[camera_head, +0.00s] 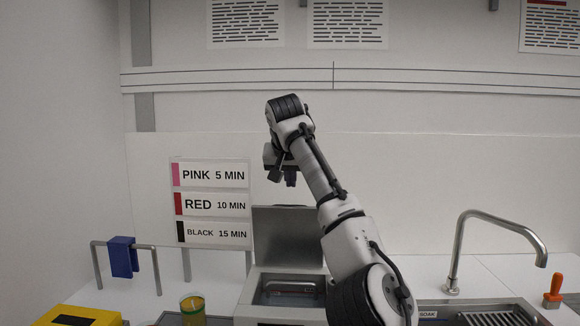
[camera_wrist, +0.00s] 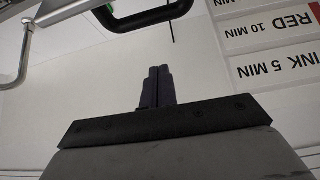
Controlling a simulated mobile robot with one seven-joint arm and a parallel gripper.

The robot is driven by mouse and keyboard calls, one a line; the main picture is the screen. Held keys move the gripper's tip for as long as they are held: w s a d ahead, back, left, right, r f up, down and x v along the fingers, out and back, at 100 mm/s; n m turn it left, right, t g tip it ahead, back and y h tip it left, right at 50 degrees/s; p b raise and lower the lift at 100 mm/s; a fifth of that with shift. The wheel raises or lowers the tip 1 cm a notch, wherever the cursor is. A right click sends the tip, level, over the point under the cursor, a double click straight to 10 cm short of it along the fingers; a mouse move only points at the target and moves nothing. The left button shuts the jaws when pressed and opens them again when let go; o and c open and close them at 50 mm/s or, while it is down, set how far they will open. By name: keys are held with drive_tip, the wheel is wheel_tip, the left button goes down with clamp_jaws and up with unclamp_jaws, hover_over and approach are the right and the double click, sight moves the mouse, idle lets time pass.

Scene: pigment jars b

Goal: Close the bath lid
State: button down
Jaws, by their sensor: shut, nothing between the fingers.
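The bath (camera_head: 262,283) is a metal box at the front centre of the counter, with a dark basin inside. Its grey lid (camera_head: 275,232) stands open, upright at the back of the bath, and my arm covers its right part. My gripper (camera_head: 290,182) is above the lid in the head view, pointing down, shut and empty. In the wrist view my gripper (camera_wrist: 158,72) has its fingers together. A black handle (camera_wrist: 145,18) crosses the top of that view, apart from the fingertips; I cannot tell for sure what it belongs to.
A sign stand with PINK, RED and BLACK times (camera_head: 211,203) stands left of the lid. A jar (camera_head: 193,307), a rail with a blue cloth (camera_head: 123,257) and a yellow box (camera_head: 78,315) are further left. A tap (camera_head: 456,250) and orange-handled tool (camera_head: 554,288) are right.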

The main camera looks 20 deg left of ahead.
sight(289, 232)
drive_tip(key=shift+s+d+f, duration=0.1)
drive_tip(key=shift+s+f, duration=0.1)
drive_tip(key=shift+f, duration=0.55)
drive_tip(key=shift+s+f, duration=0.2)
drive_tip(key=shift+f, duration=0.5)
drive_tip(key=shift+s+d+f, duration=0.1)
drive_tip(key=shift+s+f, duration=0.1)
drive_tip(key=shift+f, duration=0.55)
drive_tip(key=shift+a, duration=0.1)
drive_tip(key=shift+f, duration=0.1)
drive_tip(key=shift+s+d+t+y+b, duration=0.2)
drive_tip(key=shift+s+t+y+b, duration=0.15)
drive_tip(key=shift+s+t, duration=0.25)
